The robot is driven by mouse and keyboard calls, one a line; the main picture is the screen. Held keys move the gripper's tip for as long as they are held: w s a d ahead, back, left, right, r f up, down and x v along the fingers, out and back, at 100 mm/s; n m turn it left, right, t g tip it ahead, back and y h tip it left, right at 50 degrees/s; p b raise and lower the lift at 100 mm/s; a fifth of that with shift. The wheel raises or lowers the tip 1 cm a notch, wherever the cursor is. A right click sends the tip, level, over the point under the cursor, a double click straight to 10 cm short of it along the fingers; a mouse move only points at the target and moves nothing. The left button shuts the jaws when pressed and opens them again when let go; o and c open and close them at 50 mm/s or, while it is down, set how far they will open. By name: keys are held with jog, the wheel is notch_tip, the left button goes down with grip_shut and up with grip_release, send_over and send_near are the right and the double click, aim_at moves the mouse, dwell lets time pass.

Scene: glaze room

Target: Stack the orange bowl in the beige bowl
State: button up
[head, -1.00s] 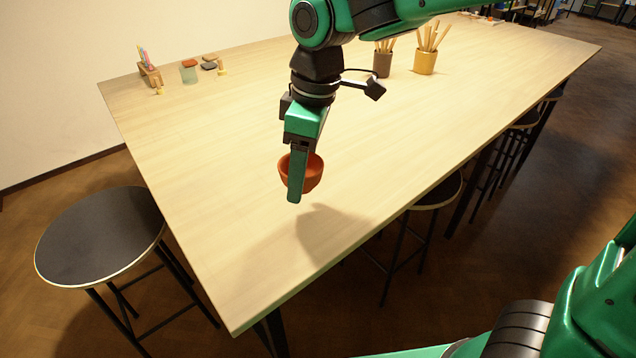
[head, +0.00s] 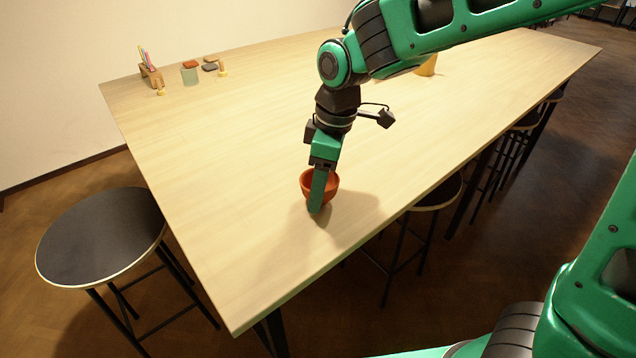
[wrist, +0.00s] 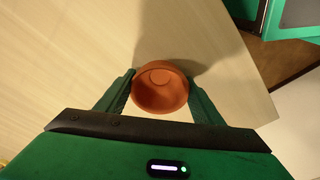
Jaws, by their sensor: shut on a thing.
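The orange bowl (head: 331,187) is in my gripper (head: 319,195), a little above or at the table top near its front edge; I cannot tell if it touches. In the wrist view the orange bowl (wrist: 160,88) sits between the two green fingers of my gripper (wrist: 161,90), which press on its sides. Its hollow inside faces the camera and it looks empty. One finger hides part of the bowl in the head view. I see no beige bowl in either view; my arm covers part of the far table.
The pale wooden table (head: 230,200) is clear around the bowl. At its far left are a pencil holder (head: 151,75), a glass jar (head: 189,75) and small items. A yellow pot (head: 427,66) is partly behind my arm. Stools, one at the left (head: 100,235), flank the table.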

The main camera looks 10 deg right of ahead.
jog(key=shift+f, duration=0.15)
jog(key=o, duration=1.2)
notch_tip(320, 180, up, 11)
jog(key=d, duration=0.1)
jog(key=s+d+f+m, duration=0.2)
jog(key=s+d+m, duration=0.2)
jog(key=d, duration=0.5)
jog(key=s+d+f+m+h, duration=0.1)
jog(key=s+d+m, duration=0.3)
jog(key=d, duration=0.6)
jog(key=s+d+f+m, duration=0.3)
jog(key=d+m, duration=0.4)
jog(key=d, duration=0.3)
jog(key=shift+s+d, duration=0.2)
jog(key=shift+s, duration=0.3)
jog(key=shift+o, duration=0.3)
jog(key=s+d+f+m, duration=0.3)
jog(key=s+m, duration=0.3)
jog(key=s, duration=0.3)
jog(key=shift+d+f+g+h, duration=0.25)
jog(key=shift+d+g+h, duration=0.05)
jog(key=shift+d, duration=0.55)
